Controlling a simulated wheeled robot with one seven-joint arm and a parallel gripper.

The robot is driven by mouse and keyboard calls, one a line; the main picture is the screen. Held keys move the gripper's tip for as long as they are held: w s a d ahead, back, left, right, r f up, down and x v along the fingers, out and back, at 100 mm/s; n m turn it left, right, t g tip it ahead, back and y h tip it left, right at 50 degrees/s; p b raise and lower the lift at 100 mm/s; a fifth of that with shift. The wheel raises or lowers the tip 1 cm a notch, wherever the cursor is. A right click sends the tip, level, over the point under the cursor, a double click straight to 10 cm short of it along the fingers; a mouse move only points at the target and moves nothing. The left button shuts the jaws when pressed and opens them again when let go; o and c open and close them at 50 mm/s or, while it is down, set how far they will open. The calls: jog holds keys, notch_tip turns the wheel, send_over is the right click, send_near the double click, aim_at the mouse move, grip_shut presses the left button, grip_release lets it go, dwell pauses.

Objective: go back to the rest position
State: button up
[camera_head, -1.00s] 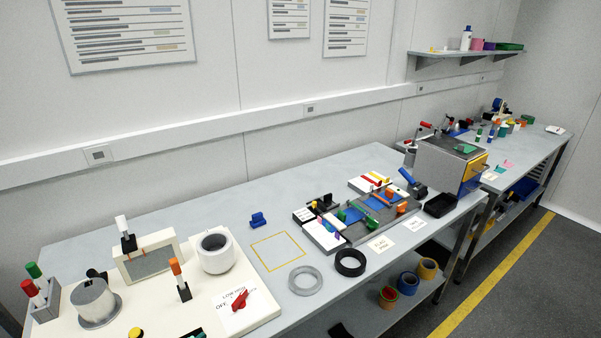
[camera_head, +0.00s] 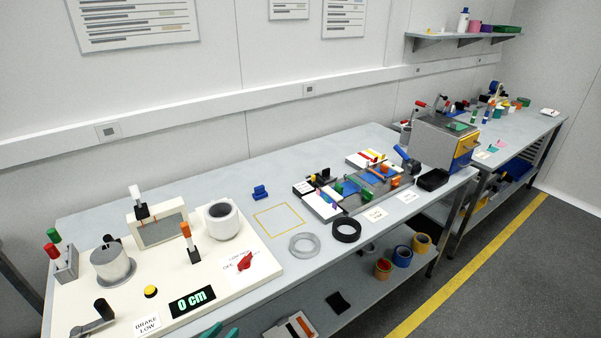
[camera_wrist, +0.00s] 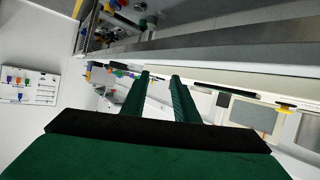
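My gripper (camera_wrist: 160,79) shows in the wrist view as two green fingers with a clear gap between them. It is open and nothing is held in the gap. In the head view two teal fingertips of my gripper (camera_head: 221,332) show at the bottom edge, in front of the near bench edge and apart from everything on the bench. The rest of my arm is outside the head view.
The grey bench (camera_head: 285,162) carries a cream panel (camera_head: 215,275) with a red switch (camera_head: 245,262), a "0 cm" display (camera_head: 192,302) and a crank (camera_head: 98,315). A black ring (camera_head: 346,230) and a grey ring (camera_head: 304,245) lie near its front edge. Floor (camera_head: 480,275) at right is clear.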

jog(key=s+d+f+n+y, duration=0.5)
jog(key=s+d+f, duration=0.5)
jog(key=f, duration=0.4)
jog(key=s+d+r+m+t, duration=0.1)
jog(key=s+d+r, duration=0.3)
jog(key=s, duration=0.5)
jog(key=s+d+r+m+t, duration=0.1)
jog(key=s+d+r, duration=0.3)
jog(key=s, duration=0.5)
jog(key=shift+d+r+t, duration=0.4)
jog(key=shift+r+t, duration=0.1)
jog(key=shift+r, duration=0.15)
